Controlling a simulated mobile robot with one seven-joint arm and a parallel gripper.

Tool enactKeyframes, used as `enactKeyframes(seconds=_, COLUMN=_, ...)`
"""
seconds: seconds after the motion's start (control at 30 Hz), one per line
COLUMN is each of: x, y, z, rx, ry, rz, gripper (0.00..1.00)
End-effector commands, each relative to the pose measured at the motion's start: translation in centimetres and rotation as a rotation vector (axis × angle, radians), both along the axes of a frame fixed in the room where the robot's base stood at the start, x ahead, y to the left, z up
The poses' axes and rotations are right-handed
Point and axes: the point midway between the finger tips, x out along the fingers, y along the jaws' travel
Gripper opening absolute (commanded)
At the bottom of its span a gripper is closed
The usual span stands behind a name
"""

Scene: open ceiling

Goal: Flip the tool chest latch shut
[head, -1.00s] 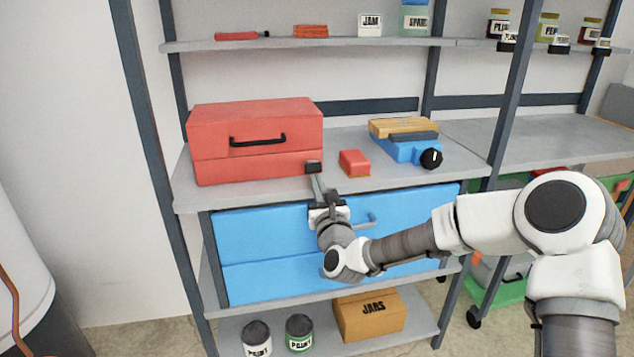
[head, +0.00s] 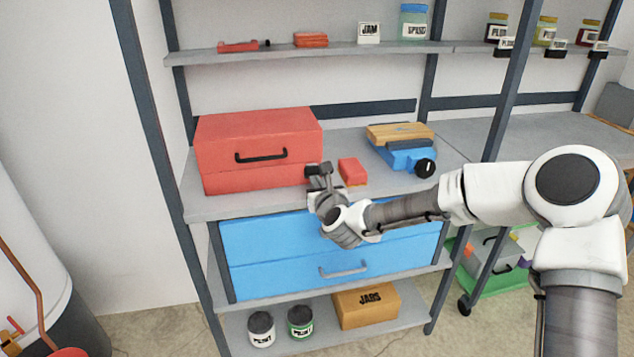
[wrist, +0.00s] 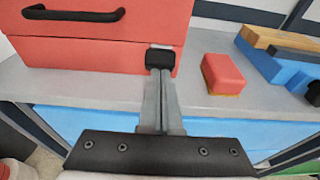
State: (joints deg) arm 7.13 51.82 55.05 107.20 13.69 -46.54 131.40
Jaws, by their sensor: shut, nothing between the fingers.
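The red tool chest (head: 225,150) stands on the left of the grey shelf, with its lid down. Its black handle (head: 261,156) is on the front, and it also shows in the wrist view (wrist: 74,14). My gripper (head: 319,169) is shut and empty at the chest's right front corner. In the wrist view its black fingertips (wrist: 160,60) overlap the chest's front right edge, below the lid seam. A small pale piece (wrist: 162,46), possibly the latch, shows just above the fingertips. The rest of it is hidden, and I cannot tell whether the fingertips touch it.
A red block (head: 353,172) lies on the shelf just right of my gripper. A blue tool (head: 405,157) with a wooden block (head: 399,133) sits farther right. Blue drawers (head: 260,265) are below. An upper shelf (head: 275,51) holds jars and small items.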

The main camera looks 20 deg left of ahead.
Motion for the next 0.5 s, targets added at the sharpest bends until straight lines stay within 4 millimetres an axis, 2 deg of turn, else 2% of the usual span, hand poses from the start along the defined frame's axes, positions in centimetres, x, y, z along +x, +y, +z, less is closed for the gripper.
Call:
enactKeyframes(seconds=0.03, x=0.1, y=0.1, z=1.2, rx=-0.014, ry=0.022, rz=0.000, gripper=0.00)
enactKeyframes(seconds=0.5, x=1.1, y=0.8, z=3.3, rx=-0.141, ry=0.230, rz=0.000, gripper=0.00)
